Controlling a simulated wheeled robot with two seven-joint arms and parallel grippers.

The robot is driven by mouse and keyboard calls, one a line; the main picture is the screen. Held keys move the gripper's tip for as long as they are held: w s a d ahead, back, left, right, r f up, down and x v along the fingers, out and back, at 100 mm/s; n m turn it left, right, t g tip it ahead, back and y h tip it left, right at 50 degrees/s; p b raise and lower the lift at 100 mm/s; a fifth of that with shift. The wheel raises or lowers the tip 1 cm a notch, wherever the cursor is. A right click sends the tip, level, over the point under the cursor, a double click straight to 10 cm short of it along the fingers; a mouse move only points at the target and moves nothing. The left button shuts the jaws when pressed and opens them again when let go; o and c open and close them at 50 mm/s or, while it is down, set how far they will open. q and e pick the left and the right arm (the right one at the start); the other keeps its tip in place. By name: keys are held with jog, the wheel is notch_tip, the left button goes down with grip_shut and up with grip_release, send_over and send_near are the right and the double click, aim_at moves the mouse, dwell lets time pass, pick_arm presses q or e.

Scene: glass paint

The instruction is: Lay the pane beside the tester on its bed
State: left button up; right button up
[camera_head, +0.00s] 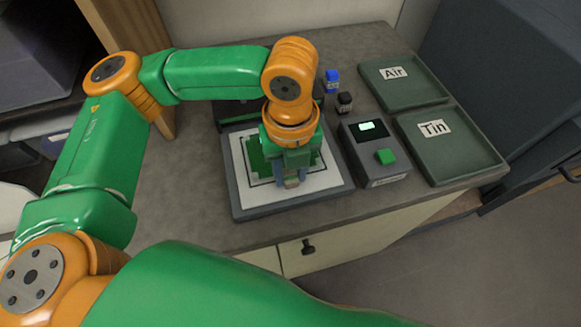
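The tester is a dark grey box (381,172) with a lit screen and a green button, standing right of the bed. The bed (322,193) is a white surface with a dark outline in a grey frame. My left gripper (291,182) is over the bed, pointing down, and hides its middle. A dark green patch (255,160) shows at the gripper's left, inside the outline; I cannot tell whether it is the pane or part of my gripper. Whether the fingers are open or shut is not clear. My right gripper is out of view.
Two green trays, labelled Air (425,98) and Tin (470,158), lie right of the tester. A small blue bottle (333,80) and a small dark bottle (345,102) stand behind it. The worktop left of the bed is clear.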

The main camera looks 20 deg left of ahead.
pick_arm(q)
jog(key=o, duration=0.4)
jog(key=shift+c, duration=0.2)
